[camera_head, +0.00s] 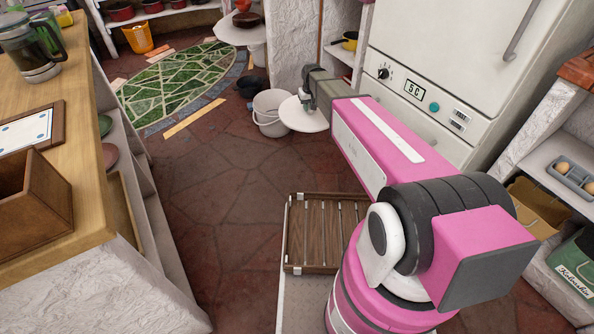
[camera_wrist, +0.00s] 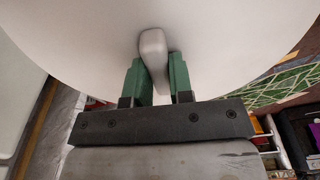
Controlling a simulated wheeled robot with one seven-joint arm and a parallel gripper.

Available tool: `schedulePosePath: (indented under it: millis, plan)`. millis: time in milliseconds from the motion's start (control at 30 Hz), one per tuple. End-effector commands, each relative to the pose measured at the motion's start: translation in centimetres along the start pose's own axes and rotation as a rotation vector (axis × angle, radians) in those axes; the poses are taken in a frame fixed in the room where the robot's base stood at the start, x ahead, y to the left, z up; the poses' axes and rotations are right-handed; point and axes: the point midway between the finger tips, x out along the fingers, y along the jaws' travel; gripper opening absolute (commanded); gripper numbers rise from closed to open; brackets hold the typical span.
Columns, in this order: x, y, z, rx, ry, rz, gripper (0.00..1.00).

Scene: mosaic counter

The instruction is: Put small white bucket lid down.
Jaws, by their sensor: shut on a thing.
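The small white bucket lid (camera_head: 304,116) is a round white disc at the end of my arm in the head view. In the wrist view the lid (camera_wrist: 225,40) fills the upper part, with its grey-white handle between the two green fingers. My gripper (camera_wrist: 155,75) is shut on that handle. In the head view my gripper (camera_head: 308,98) is partly hidden by its own wrist. The lid appears off the floor, but its exact height is unclear. A light grey-white bucket (camera_head: 269,112) stands on the floor just left of the lid, open at the top.
A wooden slatted tray (camera_head: 325,232) is in front, near my arm's base. A wooden counter (camera_head: 90,190) runs along the left and a white fridge (camera_head: 455,70) stands at the right. A dark pot (camera_head: 251,86) sits behind the bucket. The reddish stone floor (camera_head: 215,190) is clear in the middle.

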Motion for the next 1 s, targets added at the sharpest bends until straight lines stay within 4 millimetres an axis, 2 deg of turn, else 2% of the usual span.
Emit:
schedulePosePath:
  millis: [33,267,500,600,700,833,933,1000]
  plan:
    - [2.9,-1.0,-1.0,-0.02,-0.004,-0.003,0.0]
    - [14.0,-5.6,-2.3,-0.104,-0.004,-0.012,0.0]
    - [25.7,-10.5,-1.7,-0.19,-0.004,-0.022,0.0]
    - [29.7,-12.1,-1.1,-0.217,-0.003,-0.024,0.0]
    - [32.6,-13.3,-0.4,-0.239,-0.002,-0.027,0.0]
    - [34.6,-14.1,0.1,-0.254,0.0,-0.028,0.0]
    - [35.5,-13.9,0.2,-0.257,0.0,-0.028,0.0]
    - [36.2,-13.1,0.0,-0.256,0.001,-0.028,0.0]
